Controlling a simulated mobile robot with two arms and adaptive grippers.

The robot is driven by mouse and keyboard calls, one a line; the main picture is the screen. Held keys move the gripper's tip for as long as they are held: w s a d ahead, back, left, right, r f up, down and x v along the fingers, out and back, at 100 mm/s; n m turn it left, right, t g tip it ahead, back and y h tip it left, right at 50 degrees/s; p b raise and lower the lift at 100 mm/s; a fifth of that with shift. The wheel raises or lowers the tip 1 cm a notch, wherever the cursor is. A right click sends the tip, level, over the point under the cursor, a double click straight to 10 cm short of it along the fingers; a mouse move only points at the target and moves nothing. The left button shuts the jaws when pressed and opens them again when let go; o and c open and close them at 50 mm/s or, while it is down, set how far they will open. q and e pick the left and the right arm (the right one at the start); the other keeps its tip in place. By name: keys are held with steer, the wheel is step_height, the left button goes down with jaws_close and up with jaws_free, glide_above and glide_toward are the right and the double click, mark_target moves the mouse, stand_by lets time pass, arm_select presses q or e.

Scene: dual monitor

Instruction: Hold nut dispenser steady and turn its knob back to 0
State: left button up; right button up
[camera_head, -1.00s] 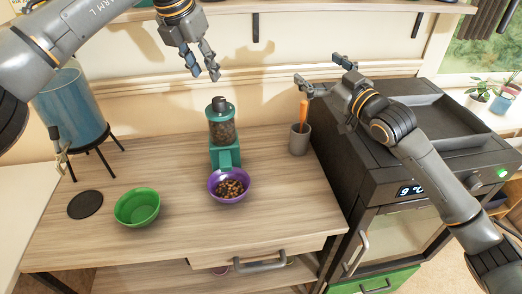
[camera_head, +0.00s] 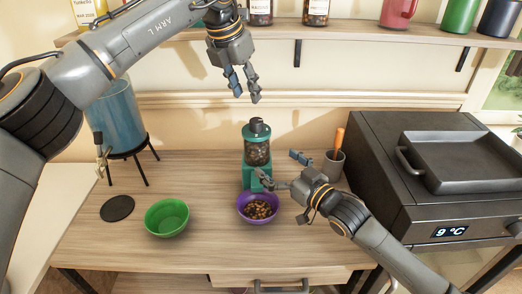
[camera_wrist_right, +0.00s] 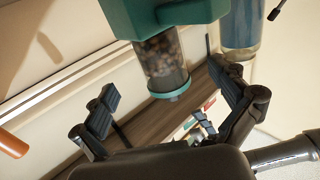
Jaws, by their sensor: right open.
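The nut dispenser (camera_head: 257,152) stands upright on the wooden table, with a clear jar of nuts, a dark cap and a teal base. The right wrist view shows its jar (camera_wrist_right: 162,60) upside down, between and beyond the fingers. I cannot make out the knob or its setting. My left gripper (camera_head: 246,98) hangs above the dispenser, its fingers apart and empty, pointing down. My right gripper (camera_head: 281,168) is open and empty at the dispenser's right front, one finger overlapping its base in the head view. I cannot tell whether it touches.
A purple bowl (camera_head: 243,209) with nuts sits below the dispenser's front. A green bowl (camera_head: 167,217) and a black disc (camera_head: 117,208) lie left. A grey cup (camera_head: 332,166) with an orange-handled tool stands close behind my right gripper. The dark oven (camera_head: 385,165) borders the right.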

mark_target(257, 148)
steer(key=x, duration=0.8)
steer(key=shift+d, duration=0.1)
